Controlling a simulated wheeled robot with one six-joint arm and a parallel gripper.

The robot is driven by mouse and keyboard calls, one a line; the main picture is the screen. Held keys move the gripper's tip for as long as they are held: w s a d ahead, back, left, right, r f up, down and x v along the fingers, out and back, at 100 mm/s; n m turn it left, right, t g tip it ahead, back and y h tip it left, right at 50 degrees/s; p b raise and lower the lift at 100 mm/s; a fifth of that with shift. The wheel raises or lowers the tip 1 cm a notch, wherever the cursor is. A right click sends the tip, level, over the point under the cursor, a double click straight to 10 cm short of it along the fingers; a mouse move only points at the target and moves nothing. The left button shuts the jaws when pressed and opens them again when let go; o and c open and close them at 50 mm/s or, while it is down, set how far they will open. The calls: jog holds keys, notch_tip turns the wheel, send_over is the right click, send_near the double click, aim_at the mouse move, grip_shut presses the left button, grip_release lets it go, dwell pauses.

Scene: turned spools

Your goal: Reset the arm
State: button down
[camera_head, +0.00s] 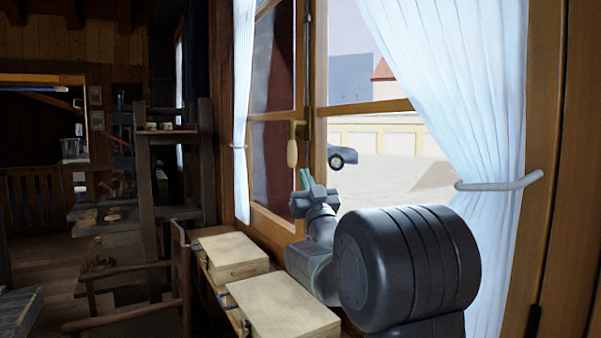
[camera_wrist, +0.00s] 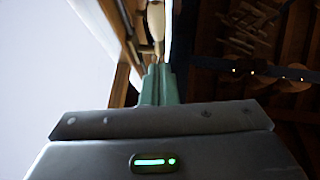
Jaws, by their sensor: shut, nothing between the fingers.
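My gripper (camera_head: 305,180) is raised in front of the window in the head view, at the end of my grey arm. Its green fingers point up and are close together. In the wrist view the fingers (camera_wrist: 158,84) are shut with nothing between them. The pale window handle (camera_head: 292,150) appears just behind and above the fingertips in the head view. It also shows beyond the fingertips in the wrist view (camera_wrist: 156,22); I cannot tell how far apart they are.
Two wooden boxes (camera_head: 232,256) (camera_head: 283,309) stand below the window, left of my arm. A wooden chair (camera_head: 130,290) is at the lower left. A white curtain (camera_head: 450,90) with a tieback (camera_head: 500,185) hangs at the right, a narrower curtain (camera_head: 241,110) at the left.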

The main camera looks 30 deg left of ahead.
jog(key=shift+b+v, duration=0.35)
jog(key=shift+v, duration=1.9)
jog(key=shift+a+r, duration=0.1)
jog(key=p, duration=0.4)
send_near(293, 149)
notch_tip(293, 149, up, 4)
jog(key=a, duration=0.1)
jog(key=shift+w+a+p, duration=0.7)
jog(key=shift+w+a, duration=0.7)
jog(key=shift+w, duration=0.1)
